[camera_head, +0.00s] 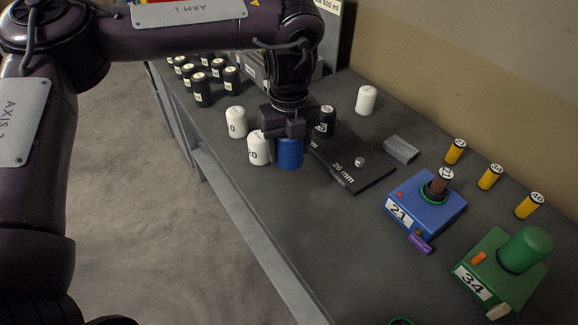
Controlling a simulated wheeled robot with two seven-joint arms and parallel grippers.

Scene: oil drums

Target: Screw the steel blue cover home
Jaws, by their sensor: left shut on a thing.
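The steel blue cover (290,155) is a plain blue cylinder near the middle of the bench. My left gripper (288,135) points down from above and is shut on its top, hiding its upper end. I cannot tell whether the cover touches the bench. The blue base (426,217) marked 21 stands to the right, with an uncovered brown piece (440,186) with a pale top standing upright in its green ring. My right gripper is not in view.
White cylinders (236,122) and a black one (326,122) stand close around the held cover. A dark plate marked 26 mm (375,167) lies to its right. A green base (485,285) marked 34 carries a green cover (526,248). Yellow cylinders (490,177) line the back right.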

